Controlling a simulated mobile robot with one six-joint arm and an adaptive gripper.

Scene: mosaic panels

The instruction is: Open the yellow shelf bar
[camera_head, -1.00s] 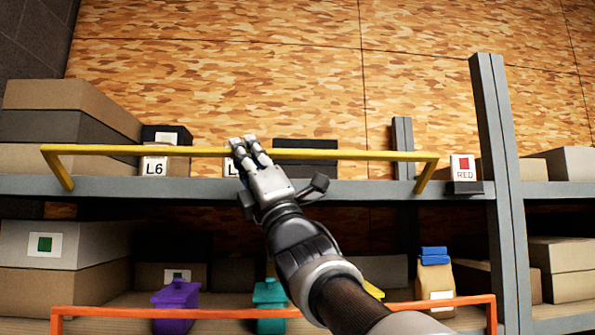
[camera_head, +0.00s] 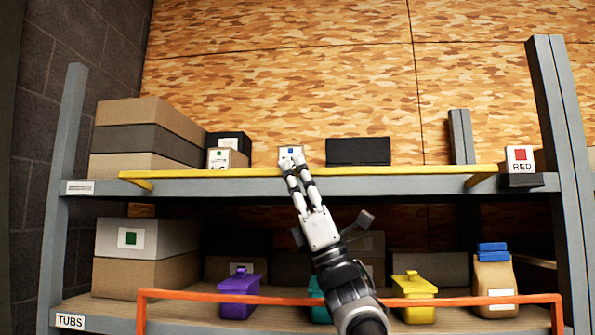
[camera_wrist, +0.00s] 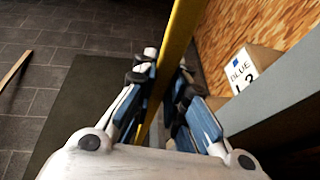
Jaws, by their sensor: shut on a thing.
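The yellow shelf bar (camera_head: 400,171) runs across the front of the upper shelf in the head view, just above the grey shelf beam (camera_head: 400,186). Short yellow arms join its two ends to the beam. My gripper (camera_head: 291,163) is shut on the bar a little left of its middle, reaching up from below. In the wrist view the yellow bar (camera_wrist: 180,35) passes between the two fingers of my gripper (camera_wrist: 166,75), and their contact with it is partly hidden.
Above the bar stand stacked boxes (camera_head: 140,138), a black box (camera_head: 357,151) and a white box labelled RED (camera_head: 519,159). An orange bar (camera_head: 470,300) crosses the lower shelf before purple (camera_head: 238,285) and yellow (camera_head: 415,285) tubs. A grey post (camera_head: 560,130) stands right.

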